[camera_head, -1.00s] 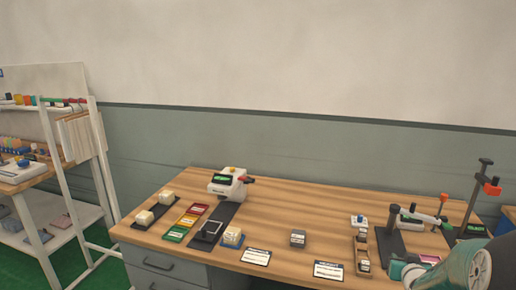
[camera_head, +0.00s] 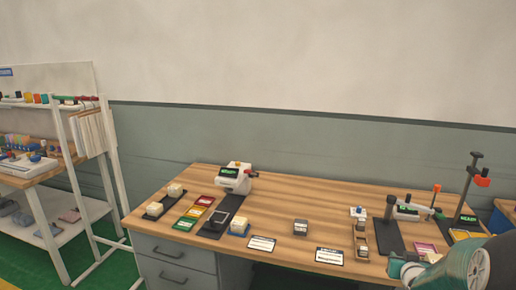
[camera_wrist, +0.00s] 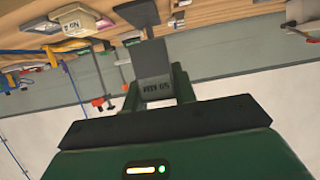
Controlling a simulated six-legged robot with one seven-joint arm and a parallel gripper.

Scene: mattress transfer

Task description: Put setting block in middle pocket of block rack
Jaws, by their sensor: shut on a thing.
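In the wrist view my gripper (camera_wrist: 157,92) is shut on a dark grey block (camera_wrist: 154,64) with printed lettering on its face, apparently the setting block. The block sits between the two green fingers and sticks out past their tips. In the head view a narrow tan rack (camera_head: 351,228), apparently the block rack, stands on the right half of the table with small pieces in or at it. Its pockets are too small to tell apart. My gripper and the held block do not show in the head view; only my teal arm shows at the lower right.
White label cards (camera_head: 329,256) lie near the front edge. A dark stand with a display (camera_head: 466,221) and a small device (camera_head: 408,212) are right of the rack. The table's back middle is clear.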

